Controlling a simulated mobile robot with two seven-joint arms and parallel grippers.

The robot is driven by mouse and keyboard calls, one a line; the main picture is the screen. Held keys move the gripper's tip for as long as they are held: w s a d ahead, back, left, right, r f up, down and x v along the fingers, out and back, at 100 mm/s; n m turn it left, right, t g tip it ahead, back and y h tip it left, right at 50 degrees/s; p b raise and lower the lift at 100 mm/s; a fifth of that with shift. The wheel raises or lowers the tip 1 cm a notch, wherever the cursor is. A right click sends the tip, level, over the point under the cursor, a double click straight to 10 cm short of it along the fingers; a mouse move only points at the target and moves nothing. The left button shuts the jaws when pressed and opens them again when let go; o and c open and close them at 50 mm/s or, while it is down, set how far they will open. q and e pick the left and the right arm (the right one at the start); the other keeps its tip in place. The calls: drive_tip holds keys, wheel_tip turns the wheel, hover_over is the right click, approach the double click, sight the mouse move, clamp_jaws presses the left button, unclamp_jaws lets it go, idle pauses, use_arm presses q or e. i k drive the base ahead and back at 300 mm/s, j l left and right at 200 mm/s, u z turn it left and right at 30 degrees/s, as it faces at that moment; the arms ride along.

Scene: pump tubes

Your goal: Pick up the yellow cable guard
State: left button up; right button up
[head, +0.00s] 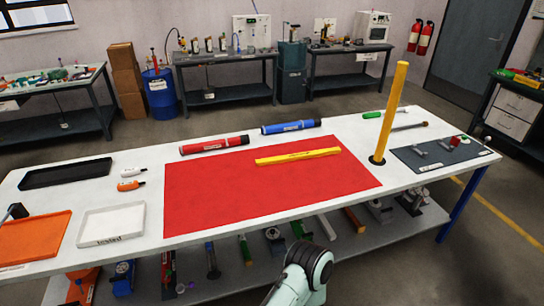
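A yellow bar (298,156) with small dark lettering lies flat on the back right part of the red mat (250,203). A longer, plain yellow tube (392,108) stands upright in a black round base (377,161) at the mat's right edge. I cannot read the lettering, so I cannot tell which of the two is the cable guard. Nothing touches the lying bar. Part of one of my arms shows at the bottom, in front of the table and well away from both yellow things. Neither gripper is in view.
Red (214,145) and blue (291,127) tubes lie behind the mat. A black tray (66,173), white tray (112,222) and orange tray (38,238) are at left. A dark mat (445,154) with small parts lies right. The red mat's front and middle are clear.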

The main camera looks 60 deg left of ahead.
sight(325, 152)
drive_tip(key=u, duration=1.8)
drive_tip(key=i+l, duration=0.05)
